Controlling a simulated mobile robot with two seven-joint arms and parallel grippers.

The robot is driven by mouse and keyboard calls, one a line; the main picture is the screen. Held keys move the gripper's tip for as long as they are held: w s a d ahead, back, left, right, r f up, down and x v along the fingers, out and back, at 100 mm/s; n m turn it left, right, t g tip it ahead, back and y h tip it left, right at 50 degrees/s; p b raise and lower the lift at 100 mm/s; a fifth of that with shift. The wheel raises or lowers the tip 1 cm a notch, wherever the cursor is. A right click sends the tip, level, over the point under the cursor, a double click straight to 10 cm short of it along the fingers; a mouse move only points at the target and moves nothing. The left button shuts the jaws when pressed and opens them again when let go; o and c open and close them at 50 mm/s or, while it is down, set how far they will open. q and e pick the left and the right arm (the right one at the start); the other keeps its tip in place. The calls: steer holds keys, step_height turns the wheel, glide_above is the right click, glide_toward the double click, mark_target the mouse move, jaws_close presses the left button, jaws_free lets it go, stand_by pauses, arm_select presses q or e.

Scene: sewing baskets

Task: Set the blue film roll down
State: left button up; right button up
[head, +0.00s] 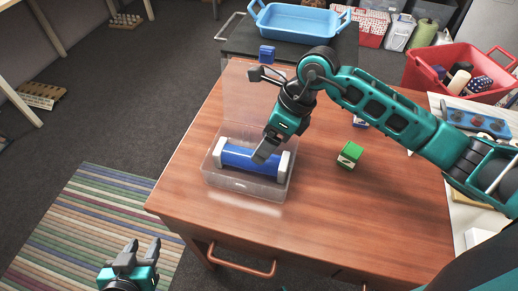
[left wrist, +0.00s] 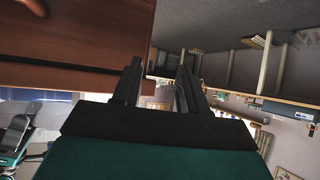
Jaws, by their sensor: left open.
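The blue film roll (head: 240,157), with pale end caps, lies inside a clear plastic box (head: 245,188) on the wooden table. The box's clear lid stands open behind it. My right gripper (head: 265,152) points down into the box at the right part of the roll. Its fingers overlap the roll in view and I cannot tell whether they grip it. My left gripper (head: 142,246) is open and empty, low at the left over the striped rug. Its two fingers also show apart in the left wrist view (left wrist: 160,85).
A green-topped block (head: 350,154) stands on the wooden table (head: 330,220), right of the box. A blue tray (head: 295,20) is on a dark surface behind, and a red basket (head: 440,62) of spools is at the back right. The table's front right is clear.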

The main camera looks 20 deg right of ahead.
steer(key=v, duration=0.7)
stand_by(0.4)
